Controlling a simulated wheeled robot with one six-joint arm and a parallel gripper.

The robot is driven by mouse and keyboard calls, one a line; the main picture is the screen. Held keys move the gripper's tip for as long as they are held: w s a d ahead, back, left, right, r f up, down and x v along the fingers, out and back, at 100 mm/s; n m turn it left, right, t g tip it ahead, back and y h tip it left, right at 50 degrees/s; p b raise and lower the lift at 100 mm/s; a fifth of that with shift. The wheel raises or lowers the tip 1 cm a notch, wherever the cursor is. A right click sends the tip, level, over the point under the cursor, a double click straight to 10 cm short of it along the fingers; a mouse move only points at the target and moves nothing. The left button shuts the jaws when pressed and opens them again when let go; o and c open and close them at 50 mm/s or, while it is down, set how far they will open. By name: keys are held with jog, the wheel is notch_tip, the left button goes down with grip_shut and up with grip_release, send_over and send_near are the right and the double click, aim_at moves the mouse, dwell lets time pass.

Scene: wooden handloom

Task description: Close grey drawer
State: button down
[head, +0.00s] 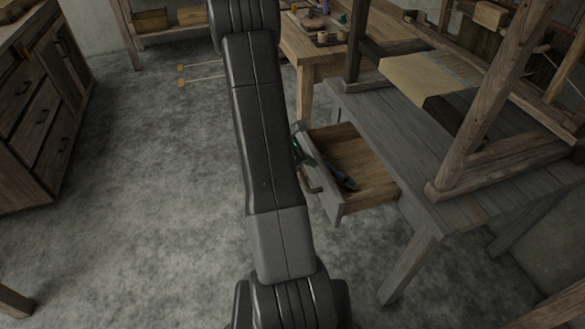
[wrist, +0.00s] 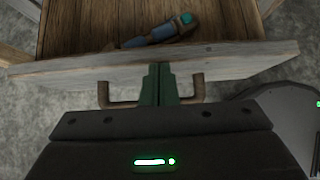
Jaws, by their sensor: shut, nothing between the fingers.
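The grey drawer (head: 362,160) is pulled out from the grey table (head: 415,135) in the head view. It also shows in the wrist view, where its front board (wrist: 235,60) runs across the picture. A tool with a dark blue handle (head: 342,180) lies inside, near the front; it shows in the wrist view too (wrist: 155,34). My gripper (wrist: 160,72) is shut and empty. Its green fingers are at the drawer front, between the two ends of the brown handle (wrist: 119,104). I cannot tell whether they touch the board. In the head view my arm hides part of the gripper.
A wooden loom frame (head: 480,110) stands on the grey table. A lighter wooden table (head: 300,50) with small items is behind it. A dark cabinet (head: 40,110) is at the left. The grey floor (head: 150,210) between is clear.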

jog(key=w+d+b, duration=0.1)
jog(key=w+d, duration=0.1)
jog(key=d, duration=0.6)
jog(key=w+d+b, duration=0.2)
jog(key=w+d, duration=0.1)
jog(key=d, duration=0.5)
jog(key=shift+w+d, duration=0.15)
